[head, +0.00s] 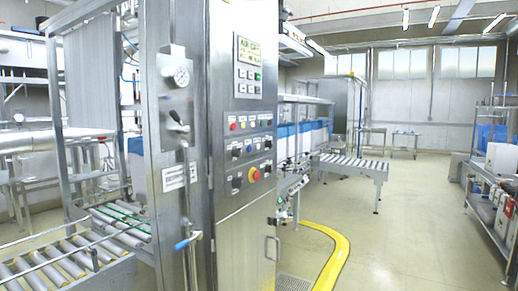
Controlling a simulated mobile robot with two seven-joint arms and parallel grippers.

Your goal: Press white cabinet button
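A tall steel cabinet (244,215) stands left of centre, with its control panel facing right. Below are rows of small buttons and knobs, including a red button (233,126) at the left of the upper row. A red emergency knob on a yellow ring (254,174) sits in the bottom row. Pale buttons seem to show in the upper row, but they are too small to tell which is white. Neither of my grippers is in view.
A steel column with a pressure gauge (181,76) and a blue-handled valve (187,242) stands left of the panel. A roller conveyor (70,262) is at lower left. A yellow floor guard (338,255) curves right of the cabinet. Open floor (415,215) lies before the right-hand rack (490,190).

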